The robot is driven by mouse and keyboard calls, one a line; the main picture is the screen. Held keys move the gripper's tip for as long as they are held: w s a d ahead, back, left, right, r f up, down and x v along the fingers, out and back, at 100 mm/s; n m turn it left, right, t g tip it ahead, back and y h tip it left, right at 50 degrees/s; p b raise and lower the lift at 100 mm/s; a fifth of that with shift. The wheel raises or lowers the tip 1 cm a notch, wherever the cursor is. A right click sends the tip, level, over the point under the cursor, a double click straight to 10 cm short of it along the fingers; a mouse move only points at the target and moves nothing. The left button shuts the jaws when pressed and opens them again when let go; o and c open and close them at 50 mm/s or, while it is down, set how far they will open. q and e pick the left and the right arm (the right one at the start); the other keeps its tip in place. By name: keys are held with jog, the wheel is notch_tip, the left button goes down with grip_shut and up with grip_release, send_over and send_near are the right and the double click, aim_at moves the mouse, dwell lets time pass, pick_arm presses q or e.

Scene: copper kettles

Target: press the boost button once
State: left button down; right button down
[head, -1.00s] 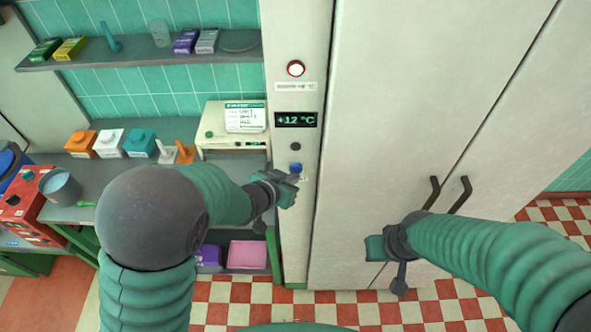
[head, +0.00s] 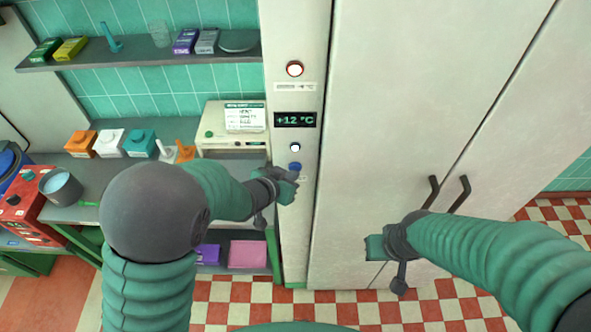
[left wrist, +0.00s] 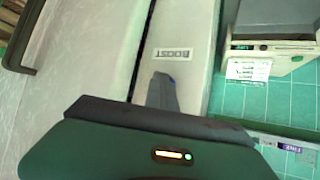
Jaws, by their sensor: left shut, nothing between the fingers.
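The blue boost button (head: 295,166) sits on the pale control column, below a small round lamp (head: 295,147) that is lit white. My left gripper (head: 293,178) is shut and empty, its tip right at the button and covering its lower part. In the left wrist view the shut fingers (left wrist: 162,88) hide most of the button; only a sliver of blue (left wrist: 172,81) shows beside them, close to the BOOST label (left wrist: 173,54). I cannot tell how far the button is pushed in. My right gripper (head: 375,247) hangs before the cabinet doors, away from the button.
Tall cabinet doors with dark handles (head: 459,194) stand to the right. A cluttered counter and a shelf (head: 150,55) lie to the left.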

pick_arm(q)
jog(key=shift+s+d+b, duration=0.2)
jog(key=shift+s+b, duration=0.15)
jog(key=shift+s, duration=0.55)
jog(key=s+b, duration=0.1)
jog(key=s, duration=0.4)
dwell(0.6)
